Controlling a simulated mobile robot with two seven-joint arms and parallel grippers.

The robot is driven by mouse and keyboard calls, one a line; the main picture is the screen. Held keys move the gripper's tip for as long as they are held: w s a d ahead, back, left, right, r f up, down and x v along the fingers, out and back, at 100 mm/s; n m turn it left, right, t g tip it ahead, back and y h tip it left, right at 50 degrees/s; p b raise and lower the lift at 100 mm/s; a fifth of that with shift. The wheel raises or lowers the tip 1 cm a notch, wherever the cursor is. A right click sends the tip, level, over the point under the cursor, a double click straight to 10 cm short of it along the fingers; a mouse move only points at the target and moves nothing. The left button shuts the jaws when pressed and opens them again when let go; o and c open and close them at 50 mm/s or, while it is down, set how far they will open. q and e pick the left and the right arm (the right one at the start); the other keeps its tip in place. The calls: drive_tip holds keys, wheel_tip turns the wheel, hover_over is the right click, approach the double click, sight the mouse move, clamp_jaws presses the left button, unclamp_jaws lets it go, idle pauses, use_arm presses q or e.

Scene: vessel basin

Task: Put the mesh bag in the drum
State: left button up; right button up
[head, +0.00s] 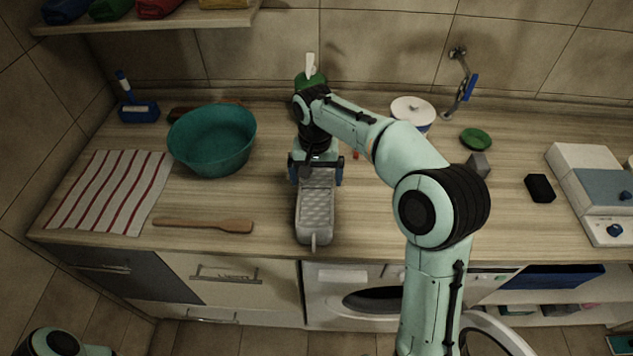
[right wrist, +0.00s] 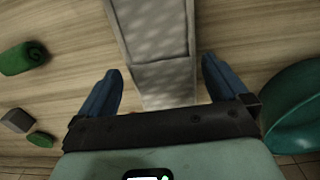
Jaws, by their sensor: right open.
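The mesh bag (head: 315,215) is a long grey quilted-looking pouch lying on the counter near its front edge, with a small tab at its near end. My right gripper (head: 316,174) is open at the bag's far end, one blue finger on each side. In the right wrist view the bag (right wrist: 152,35) runs between the open fingers (right wrist: 162,66), with a gap on both sides; I cannot tell the exact height. The drum (head: 372,300) shows as a dark round opening in the white washer below the counter, partly hidden by my right arm. My left gripper is out of view.
The washer door (head: 497,335) stands open at lower right. A teal basin (head: 212,140), striped towel (head: 110,190) and wooden paddle (head: 203,224) lie left of the bag. A black block (head: 540,188) and white appliance (head: 590,180) are right. Counter right of the bag is mostly clear.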

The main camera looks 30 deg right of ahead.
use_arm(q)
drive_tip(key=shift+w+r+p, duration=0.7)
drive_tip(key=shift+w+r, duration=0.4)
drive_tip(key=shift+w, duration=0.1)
use_arm(e)
wheel_tip(320, 180, up, 8)
drive_tip(key=shift+r, duration=0.2)
drive_tip(key=shift+w, duration=0.1)
